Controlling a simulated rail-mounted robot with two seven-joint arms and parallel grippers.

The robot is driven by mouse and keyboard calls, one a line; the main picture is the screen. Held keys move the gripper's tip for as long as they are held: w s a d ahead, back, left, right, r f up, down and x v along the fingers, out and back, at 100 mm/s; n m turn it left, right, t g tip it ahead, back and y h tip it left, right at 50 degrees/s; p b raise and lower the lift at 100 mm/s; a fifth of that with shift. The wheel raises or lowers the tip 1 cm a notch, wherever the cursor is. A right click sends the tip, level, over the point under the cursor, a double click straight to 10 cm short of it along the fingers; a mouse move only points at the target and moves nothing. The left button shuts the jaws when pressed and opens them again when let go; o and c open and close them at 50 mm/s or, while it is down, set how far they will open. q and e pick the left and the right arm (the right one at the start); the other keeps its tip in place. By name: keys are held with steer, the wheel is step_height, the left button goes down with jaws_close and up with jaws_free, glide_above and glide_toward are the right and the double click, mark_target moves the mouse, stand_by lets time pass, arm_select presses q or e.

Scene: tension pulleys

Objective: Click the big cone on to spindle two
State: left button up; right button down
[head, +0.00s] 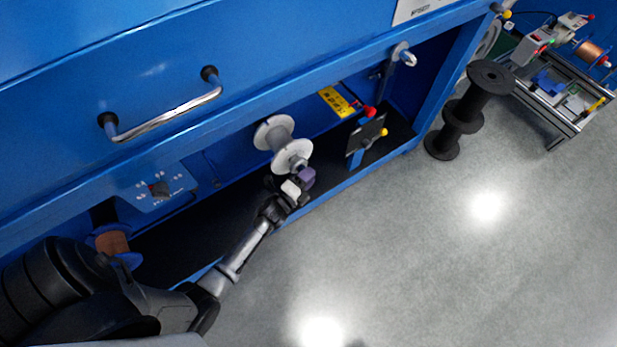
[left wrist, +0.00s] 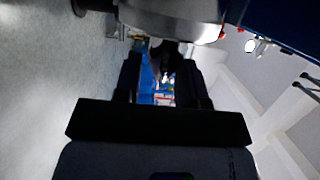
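My left gripper (head: 292,190) reaches in from the lower left, at the near end of a light grey spool (head: 275,132) on the blue machine. A small grey piece (head: 300,167), perhaps the cone, sits against the spool's near flange, right at my fingertips. A purple block and a pale block show at the fingertips. In the left wrist view my dark fingers (left wrist: 160,75) stand apart, with a large pale grey rounded part (left wrist: 175,18) across their far end. Whether they grip anything is unclear. The spindle inside the spool is hidden. My right gripper is out of view.
A copper spool (head: 112,243) sits at the left of the machine, below a control panel (head: 158,188). Black spools (head: 462,115) stand on the floor. The grey floor in front is clear.

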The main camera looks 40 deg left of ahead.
arm_select(q)
steer(key=shift+w+a, duration=0.25)
steer(key=shift+a, duration=0.75)
steer(key=shift+w+a, duration=0.15)
steer(key=shift+a, duration=0.4)
steer(key=shift+a+f, duration=0.1)
